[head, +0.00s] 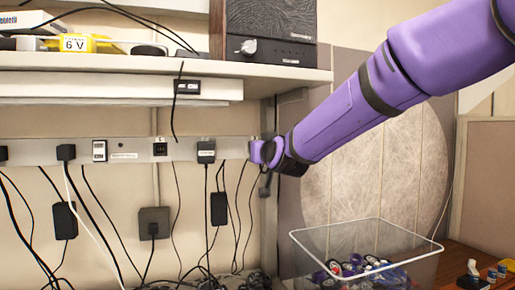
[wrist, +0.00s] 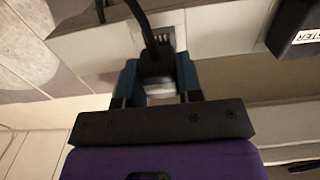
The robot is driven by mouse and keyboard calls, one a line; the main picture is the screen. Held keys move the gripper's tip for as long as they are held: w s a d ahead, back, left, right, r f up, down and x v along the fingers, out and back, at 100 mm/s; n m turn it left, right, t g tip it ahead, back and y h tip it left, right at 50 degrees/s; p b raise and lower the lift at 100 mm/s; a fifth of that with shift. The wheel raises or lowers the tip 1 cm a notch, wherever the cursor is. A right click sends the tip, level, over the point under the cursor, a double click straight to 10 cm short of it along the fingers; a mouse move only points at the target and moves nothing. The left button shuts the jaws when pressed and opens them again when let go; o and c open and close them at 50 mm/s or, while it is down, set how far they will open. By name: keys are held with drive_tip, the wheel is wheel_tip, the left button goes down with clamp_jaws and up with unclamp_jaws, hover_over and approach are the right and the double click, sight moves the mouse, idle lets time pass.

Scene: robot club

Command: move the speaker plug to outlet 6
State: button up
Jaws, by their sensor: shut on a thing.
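My purple arm reaches in from the upper right, and my gripper (head: 262,152) is at the right end of the long power strip (head: 128,150) on the wall. In the wrist view my gripper (wrist: 156,78) is shut on a black plug (wrist: 155,60) between its two blue-grey fingers. A thick black cable runs up from this plug. The plug is right in front of the pale strip (wrist: 208,36); whether it is seated or apart I cannot tell. The head view hides the held plug behind my gripper. No outlet number is readable.
Other black plugs sit in the strip, including one (head: 206,151) left of my gripper and one (head: 66,152) farther left. A labelled black block (wrist: 294,28) is at the wrist view's upper right. Cables hang below. A wire-rimmed bin (head: 395,237) stands lower right; a shelf (head: 165,64) overhangs.

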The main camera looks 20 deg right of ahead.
drive_tip(key=shift+s, duration=1.3)
